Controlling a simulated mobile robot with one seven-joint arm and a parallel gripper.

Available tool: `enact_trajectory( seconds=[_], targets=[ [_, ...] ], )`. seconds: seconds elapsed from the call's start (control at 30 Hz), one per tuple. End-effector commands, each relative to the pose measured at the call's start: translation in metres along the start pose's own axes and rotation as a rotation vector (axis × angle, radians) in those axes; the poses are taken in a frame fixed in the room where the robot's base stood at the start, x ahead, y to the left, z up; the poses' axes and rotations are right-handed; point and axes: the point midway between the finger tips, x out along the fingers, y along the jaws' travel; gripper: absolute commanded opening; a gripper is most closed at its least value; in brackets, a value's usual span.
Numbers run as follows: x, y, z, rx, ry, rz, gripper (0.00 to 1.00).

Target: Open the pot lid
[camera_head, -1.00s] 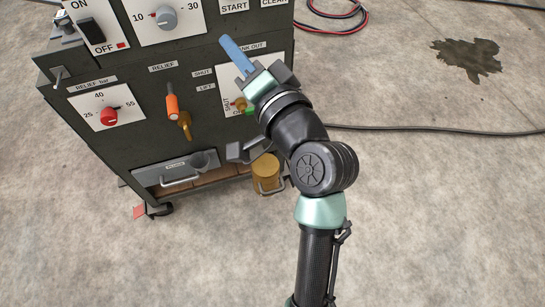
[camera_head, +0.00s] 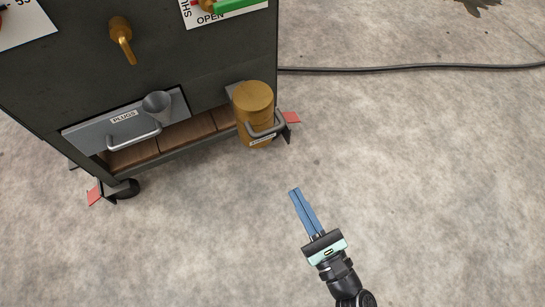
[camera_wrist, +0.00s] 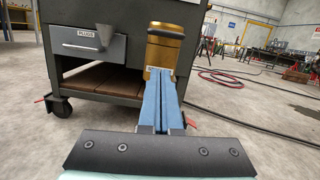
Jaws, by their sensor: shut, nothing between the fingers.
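The pot (camera_head: 255,131) is a brass-coloured cylinder low at the right front corner of the dark cabinet. Its round brass lid (camera_head: 253,96) sits on top, and a grey bar handle (camera_head: 267,130) sticks out at the front. My gripper (camera_head: 296,191) has long blue fingers pressed together with nothing between them. It is in front of the pot and to its right, apart from it. In the wrist view the pot (camera_wrist: 160,54) stands straight ahead beyond the fingertips, which hide part of its lower body.
The dark cabinet (camera_head: 60,85) stands on castors with red-tipped feet. A PLUGS drawer (camera_head: 90,132) with a grey funnel (camera_head: 157,105) is left of the pot. A green lever (camera_head: 240,5) is above. A black cable (camera_head: 420,68) crosses the floor behind.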

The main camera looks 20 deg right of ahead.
Motion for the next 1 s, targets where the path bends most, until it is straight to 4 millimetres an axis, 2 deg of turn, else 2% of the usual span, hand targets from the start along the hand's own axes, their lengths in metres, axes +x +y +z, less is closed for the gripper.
enact_trajectory(
  seconds=[0.03, 0.1, 0.23, 0.37, 0.7, 0.8, 1.0],
  targets=[
    [-0.008, 0.000, -0.011, 0.031, -0.004, -0.019, 0.00],
    [-0.012, -0.001, -0.013, 0.054, -0.009, -0.033, 0.00],
    [-0.005, -0.002, -0.013, 0.061, -0.012, -0.038, 0.00],
    [0.016, -0.003, -0.013, 0.058, -0.014, -0.035, 0.00],
    [0.089, -0.005, -0.013, 0.055, -0.014, -0.033, 0.00],
    [0.100, -0.006, 0.002, 0.054, -0.013, -0.034, 0.00],
    [0.113, -0.008, 0.016, 0.055, -0.011, -0.035, 0.00]
  ],
)
